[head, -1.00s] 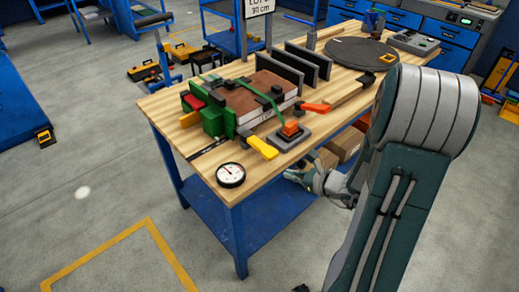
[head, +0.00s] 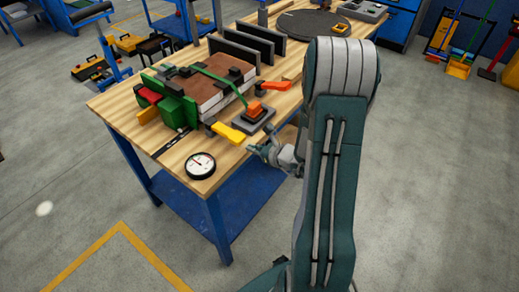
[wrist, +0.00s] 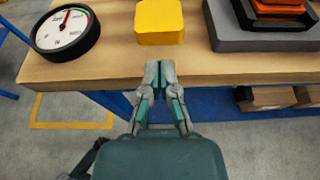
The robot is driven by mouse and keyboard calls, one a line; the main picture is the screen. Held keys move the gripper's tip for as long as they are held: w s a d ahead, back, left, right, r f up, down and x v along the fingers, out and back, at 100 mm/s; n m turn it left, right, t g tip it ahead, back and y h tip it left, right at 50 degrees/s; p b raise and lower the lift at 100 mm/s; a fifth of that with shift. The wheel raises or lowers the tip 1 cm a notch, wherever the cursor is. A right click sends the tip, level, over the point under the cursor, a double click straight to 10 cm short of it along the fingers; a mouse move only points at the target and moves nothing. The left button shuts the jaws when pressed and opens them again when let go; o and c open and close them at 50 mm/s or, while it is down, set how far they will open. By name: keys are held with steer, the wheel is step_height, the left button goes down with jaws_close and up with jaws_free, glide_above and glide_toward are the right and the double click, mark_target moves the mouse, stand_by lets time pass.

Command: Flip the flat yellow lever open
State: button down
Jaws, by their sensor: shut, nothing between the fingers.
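The flat yellow lever (head: 229,132) lies low at the near edge of the wooden bench, beside the clamped brown-topped panel (head: 203,86). In the wrist view the lever's rounded yellow end (wrist: 159,22) is straight ahead of my fingertips, with a small gap between. My gripper (wrist: 160,77) is shut and empty, just at or before the bench's front edge. In the head view my gripper (head: 256,151) is small and partly hidden by my arm, near the lever's end.
A round dial gauge (wrist: 65,31) lies left of the lever. A grey block with an orange top (wrist: 270,26) stands to its right. An orange lever (head: 275,86) is farther back on the bench. Boxes (wrist: 268,97) sit on the shelf below.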

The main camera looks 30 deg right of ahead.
mark_target(240, 138)
steer(key=shift+x, duration=2.35)
steer(key=shift+r+g+h, duration=0.4)
steer(key=shift+r+g, duration=0.8)
steer(key=shift+r, duration=0.45)
steer(key=r, duration=0.2)
steer(key=shift+w+a+r, duration=0.1)
steer(key=shift+w+r, duration=0.15)
steer(key=shift+r, duration=0.1)
steer(key=shift+w+r, duration=0.1)
steer(key=shift+r, duration=0.1)
